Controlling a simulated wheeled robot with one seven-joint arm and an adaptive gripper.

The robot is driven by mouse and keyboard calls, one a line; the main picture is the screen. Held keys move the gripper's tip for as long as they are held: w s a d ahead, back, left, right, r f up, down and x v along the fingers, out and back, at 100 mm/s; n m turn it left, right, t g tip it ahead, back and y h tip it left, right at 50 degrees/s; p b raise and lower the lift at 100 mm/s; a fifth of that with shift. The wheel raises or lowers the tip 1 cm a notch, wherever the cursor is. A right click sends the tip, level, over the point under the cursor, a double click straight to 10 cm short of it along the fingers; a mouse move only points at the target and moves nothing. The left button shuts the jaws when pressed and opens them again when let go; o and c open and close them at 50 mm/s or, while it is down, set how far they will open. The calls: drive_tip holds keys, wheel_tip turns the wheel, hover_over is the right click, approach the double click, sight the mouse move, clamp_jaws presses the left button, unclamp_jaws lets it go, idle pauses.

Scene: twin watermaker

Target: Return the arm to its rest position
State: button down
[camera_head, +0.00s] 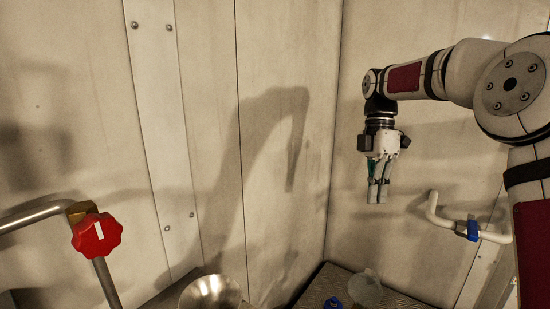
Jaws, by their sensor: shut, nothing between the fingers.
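My arm (455,72) comes in from the right edge, bends at the upper right and reaches left. My gripper (377,192) hangs from its end, pointing down, in front of the right wall near the corner. Its two fingers are together and hold nothing. It is in the air, apart from the wall pipe and the things below it.
A red valve knob (97,236) sits on a metal pipe at lower left. A white pipe with a blue valve handle (467,230) is on the right wall. A metal bowl (210,293), a blue knob (333,303) and a clear round item (366,288) are low in view.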

drive_tip(key=s+a+r+m+t+h, duration=0.1)
drive_tip(key=s+r+m, duration=0.1)
drive_tip(key=s+m, duration=0.35)
drive_tip(key=s+a+r+m, duration=0.1)
drive_tip(key=s+r+m, duration=0.1)
drive_tip(key=s, duration=0.7)
drive_tip(key=s+a+r+m+t+h, duration=0.15)
drive_tip(key=s+m, duration=0.25)
drive_tip(key=s, duration=0.4)
drive_tip(key=s+f+m+t+y, duration=0.1)
drive_tip(key=s+f+m, duration=0.35)
drive_tip(key=s, duration=0.45)
drive_tip(key=s+f+m+t+y, duration=0.1)
drive_tip(key=s+f+m, duration=0.35)
drive_tip(key=s, duration=0.45)
wheel_tip(320, 180, up, 24)
drive_tip(key=t+p, duration=0.3)
drive_tip(key=p, duration=1.8)
drive_tip(key=shift+w+d+m+p, duration=0.15)
drive_tip(key=shift+m+p, duration=0.2)
